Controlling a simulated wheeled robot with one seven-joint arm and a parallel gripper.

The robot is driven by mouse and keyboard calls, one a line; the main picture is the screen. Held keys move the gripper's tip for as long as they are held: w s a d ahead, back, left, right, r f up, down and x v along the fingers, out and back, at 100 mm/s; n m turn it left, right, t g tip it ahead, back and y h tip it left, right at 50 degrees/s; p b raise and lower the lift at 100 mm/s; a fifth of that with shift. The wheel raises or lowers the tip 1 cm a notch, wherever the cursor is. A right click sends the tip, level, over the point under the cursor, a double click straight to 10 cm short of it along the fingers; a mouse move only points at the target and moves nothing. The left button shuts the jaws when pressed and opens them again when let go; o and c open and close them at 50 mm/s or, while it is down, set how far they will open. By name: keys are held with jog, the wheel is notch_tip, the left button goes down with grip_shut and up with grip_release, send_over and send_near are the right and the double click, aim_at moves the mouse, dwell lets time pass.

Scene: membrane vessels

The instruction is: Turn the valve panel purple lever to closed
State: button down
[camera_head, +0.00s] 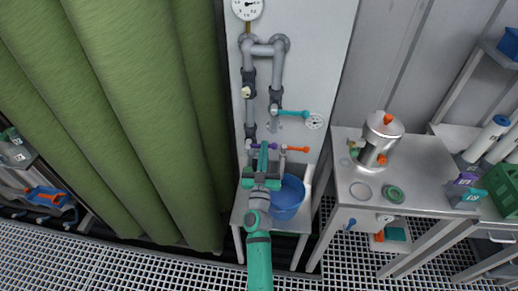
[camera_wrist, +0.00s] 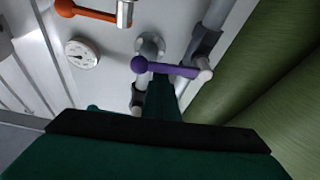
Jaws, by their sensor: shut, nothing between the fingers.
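The purple lever (camera_wrist: 170,69) lies nearly level in the wrist view. Its ball knob is at the left and its pivot end is on a grey pipe at the right. In the head view the lever (camera_head: 272,146) shows as small purple bits on the panel, partly hidden by my gripper. It sits crosswise to its upright pipe. My gripper (camera_head: 263,150) is shut and empty, pointing up at the panel. In the wrist view the fingertips (camera_wrist: 163,85) are right by the lever's middle; I cannot tell whether they touch it.
An orange lever (camera_head: 297,149) is just right of the purple one, and a teal lever (camera_head: 292,112) is above. A blue bucket (camera_head: 288,200) stands below. A steel table (camera_head: 352,190) with a metal vessel (camera_head: 378,140) is at right. A green curtain (camera_head: 130,110) hangs at left.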

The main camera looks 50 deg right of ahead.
jog(key=shift+f+m+g, duration=0.3)
jog(key=shift+f+m, duration=0.1)
jog(key=shift+m, duration=0.6)
jog(key=shift+f, duration=0.1)
jog(key=shift+s, duration=0.1)
